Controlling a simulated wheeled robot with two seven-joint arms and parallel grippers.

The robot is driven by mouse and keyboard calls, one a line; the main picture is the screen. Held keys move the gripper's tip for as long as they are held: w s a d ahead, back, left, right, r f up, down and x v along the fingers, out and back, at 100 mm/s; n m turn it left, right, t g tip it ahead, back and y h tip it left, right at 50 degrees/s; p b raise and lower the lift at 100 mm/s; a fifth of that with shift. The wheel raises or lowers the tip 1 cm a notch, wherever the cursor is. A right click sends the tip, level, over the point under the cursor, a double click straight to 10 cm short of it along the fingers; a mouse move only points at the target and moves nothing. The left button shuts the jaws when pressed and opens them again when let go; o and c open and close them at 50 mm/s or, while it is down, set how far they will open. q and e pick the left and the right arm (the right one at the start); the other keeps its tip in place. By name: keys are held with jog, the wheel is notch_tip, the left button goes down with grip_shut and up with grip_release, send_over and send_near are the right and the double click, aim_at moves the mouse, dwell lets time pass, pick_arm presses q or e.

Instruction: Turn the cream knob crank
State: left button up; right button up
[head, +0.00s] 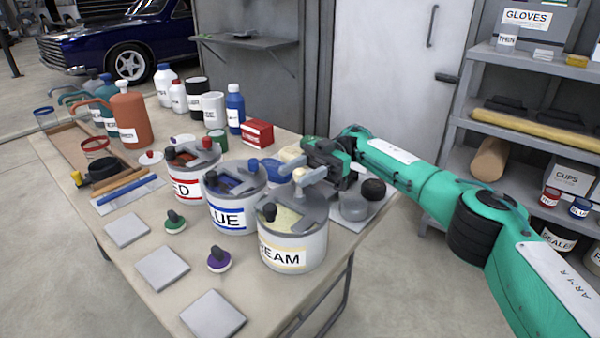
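The can labelled CREAM (293,250) stands near the front right of the table, with cream contents showing under its grey lid. A grey crank (309,177) rises over the lid. A cream-coloured knob (290,154) shows at the back of this can, close to my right gripper (304,158). My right gripper reaches in from the right, behind and above the can. My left gripper is not in view.
The BLUE can (236,205) and RED can (194,176) stand to the left, with similar lids. Grey tiles (212,313) and a purple stamp-like piece (219,260) lie in front.

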aim_at(299, 170)
jog(key=shift+r, duration=0.4)
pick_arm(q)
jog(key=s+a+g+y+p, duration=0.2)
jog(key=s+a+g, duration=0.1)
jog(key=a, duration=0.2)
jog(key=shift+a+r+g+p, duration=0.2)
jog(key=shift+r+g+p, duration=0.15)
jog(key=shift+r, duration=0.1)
pick_arm(e)
notch_tip(299, 170, up, 19)
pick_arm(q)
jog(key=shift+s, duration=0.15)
